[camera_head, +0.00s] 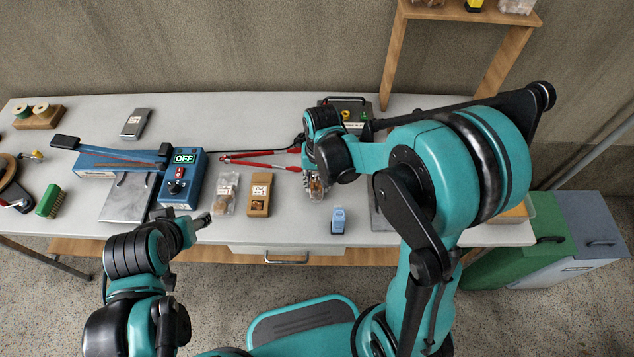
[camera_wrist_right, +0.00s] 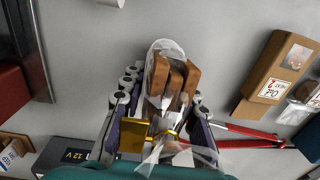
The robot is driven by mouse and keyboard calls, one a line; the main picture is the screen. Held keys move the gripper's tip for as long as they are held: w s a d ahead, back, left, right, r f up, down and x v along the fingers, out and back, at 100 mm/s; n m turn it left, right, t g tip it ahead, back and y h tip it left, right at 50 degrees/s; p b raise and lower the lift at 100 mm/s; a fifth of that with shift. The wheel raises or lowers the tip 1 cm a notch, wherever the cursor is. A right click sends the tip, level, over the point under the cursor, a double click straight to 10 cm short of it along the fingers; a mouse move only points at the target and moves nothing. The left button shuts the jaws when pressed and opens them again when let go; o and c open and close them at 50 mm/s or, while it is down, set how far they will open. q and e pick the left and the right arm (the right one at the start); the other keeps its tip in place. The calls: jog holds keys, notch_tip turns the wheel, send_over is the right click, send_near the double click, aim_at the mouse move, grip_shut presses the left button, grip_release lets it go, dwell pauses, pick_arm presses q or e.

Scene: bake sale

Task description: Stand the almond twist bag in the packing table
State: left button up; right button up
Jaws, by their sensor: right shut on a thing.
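My right gripper (camera_head: 316,178) is shut on a clear bag of brown baked sticks (camera_head: 317,189), which I take to be the almond twist bag. In the right wrist view the bag (camera_wrist_right: 172,73) lies between the fingers of the gripper (camera_wrist_right: 160,100), with a gold tie (camera_wrist_right: 134,134) at its gathered neck. The bag is over the middle of the packing table (camera_head: 270,125); I cannot tell whether its base touches the top. My left gripper (camera_head: 190,226) is near the table's front edge, holding nothing visible; its finger gap is unclear.
A second clear bag (camera_head: 225,193) and a brown box (camera_head: 260,194) lie left of the held bag. Red-handled tongs (camera_head: 262,162) lie behind them. A blue sealer (camera_head: 183,178) stands further left. A small blue carton (camera_head: 338,219) is near the front edge.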

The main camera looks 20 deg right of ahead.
aim_at(317, 178)
jog(key=shift+f+b, duration=0.3)
jog(key=shift+f, duration=0.05)
jog(key=o, duration=0.9)
jog(key=shift+r, duration=0.15)
notch_tip(317, 178, up, 9)
jog(key=p, duration=0.7)
